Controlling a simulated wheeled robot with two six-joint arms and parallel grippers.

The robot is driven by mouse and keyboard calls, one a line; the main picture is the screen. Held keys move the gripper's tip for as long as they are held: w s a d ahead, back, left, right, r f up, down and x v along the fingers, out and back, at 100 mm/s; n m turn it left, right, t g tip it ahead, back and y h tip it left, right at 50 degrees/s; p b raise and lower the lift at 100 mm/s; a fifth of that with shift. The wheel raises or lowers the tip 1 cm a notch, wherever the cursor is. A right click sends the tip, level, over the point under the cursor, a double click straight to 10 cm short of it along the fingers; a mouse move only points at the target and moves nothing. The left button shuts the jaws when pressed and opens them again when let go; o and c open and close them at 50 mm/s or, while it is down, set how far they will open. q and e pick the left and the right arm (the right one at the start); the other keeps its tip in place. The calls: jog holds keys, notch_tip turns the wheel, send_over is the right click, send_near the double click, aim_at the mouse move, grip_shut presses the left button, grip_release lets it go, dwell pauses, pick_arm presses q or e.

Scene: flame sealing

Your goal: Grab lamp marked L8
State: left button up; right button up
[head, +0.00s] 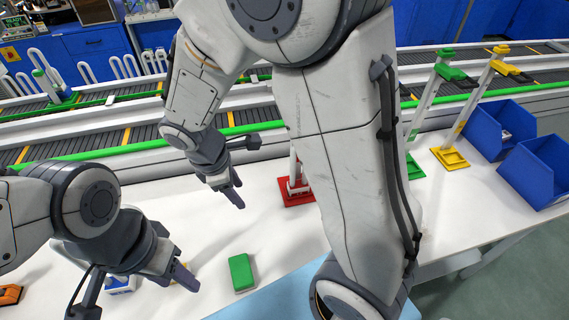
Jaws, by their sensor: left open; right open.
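No L8 marking is legible, so I cannot tell which thing is the lamp. A blue and white item (121,286) sits on the white table at lower left, partly hidden by my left arm. My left gripper (186,277) is open and empty, low over the table, left of a green block (241,273). A small tan item shows behind its fingers, mostly hidden. My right gripper (236,196) is open and empty, above the table, left of a stand with a red base (296,190). My own arm hides much of that stand.
A stand with a green base (412,168) and one with a yellow base (449,158) stand at right, beside blue bins (540,172). An orange item (10,294) lies at far left. A conveyor (60,135) runs behind the table. Clear tabletop lies between the green block and red base.

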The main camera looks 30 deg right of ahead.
aim_at(294, 164)
jog(key=w+d+f+n+h, duration=0.1)
jog(key=w+d+f+n, duration=0.4)
jog(key=w+d+f, duration=0.15)
jog(key=shift+w+d+f+p, duration=0.4)
jog(key=shift+d+f+p, duration=0.25)
jog(key=shift+d, duration=1.6)
jog(key=shift+w+d+f+p, duration=0.5)
jog(key=shift+d+f, duration=0.3)
jog(key=shift+d, duration=1.45)
jog(key=shift+w+d+f+p, duration=0.35)
jog(key=shift+d+f+p, duration=0.3)
jog(key=shift+d, duration=1.6)
grip_shut()
jog(key=shift+h, duration=0.3)
